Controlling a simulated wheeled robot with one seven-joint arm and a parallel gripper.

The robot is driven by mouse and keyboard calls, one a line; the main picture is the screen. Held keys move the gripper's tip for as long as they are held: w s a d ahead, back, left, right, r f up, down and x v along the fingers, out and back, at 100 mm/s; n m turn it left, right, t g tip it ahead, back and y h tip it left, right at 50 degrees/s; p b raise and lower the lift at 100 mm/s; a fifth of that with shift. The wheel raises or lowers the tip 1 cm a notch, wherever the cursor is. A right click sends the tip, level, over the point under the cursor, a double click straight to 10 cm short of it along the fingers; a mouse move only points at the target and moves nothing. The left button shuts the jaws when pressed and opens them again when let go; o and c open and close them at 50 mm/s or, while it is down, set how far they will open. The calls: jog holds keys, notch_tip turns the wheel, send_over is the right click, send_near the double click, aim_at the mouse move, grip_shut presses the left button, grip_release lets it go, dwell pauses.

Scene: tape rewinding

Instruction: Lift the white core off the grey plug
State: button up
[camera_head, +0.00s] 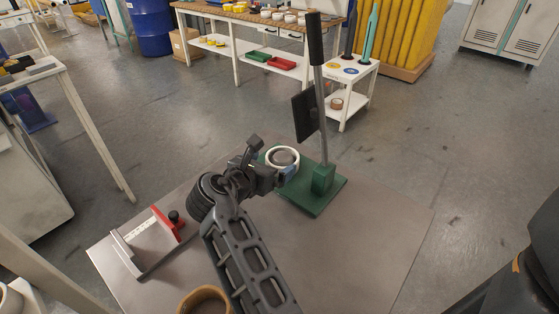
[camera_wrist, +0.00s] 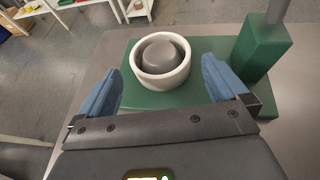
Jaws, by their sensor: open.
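The white core (camera_wrist: 137,75) is a ring that sits around the grey plug (camera_wrist: 166,55) on a green base plate (camera_wrist: 205,97). In the head view the white core (camera_head: 294,152) shows just beyond my gripper, with the grey plug (camera_head: 281,158) inside it. My gripper (camera_wrist: 162,88) is open and empty. Its two blue fingers are spread on either side of the core in the wrist view, on the near side of it, and look apart from it. In the head view my gripper (camera_head: 287,172) is partly hidden by my own arm.
A green post block (camera_wrist: 262,47) with a tall lever (camera_head: 319,95) and a dark plate (camera_head: 305,112) rises right of the plug. A red stop with a black knob (camera_head: 174,217) and a ruler stand left on the grey table (camera_head: 385,225). A brown roll (camera_head: 205,299) is at the front.

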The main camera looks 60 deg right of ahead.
aim_at(281, 158)
jog(key=shift+x, duration=2.95)
jog(key=shift+f, duration=0.1)
jog(key=shift+c, duration=0.2)
jog(key=c, duration=0.7)
jog(key=shift+o, duration=0.2)
notch_tip(281, 158, up, 7)
jog(key=shift+f+p, duration=0.15)
jog(key=shift+p, duration=0.65)
jog(key=shift+a+r, duration=0.2)
jog(key=shift+r, duration=0.05)
jog(key=w+a+b, duration=0.1)
jog(key=a, duration=1.6)
jog(key=shift+a, duration=0.3)
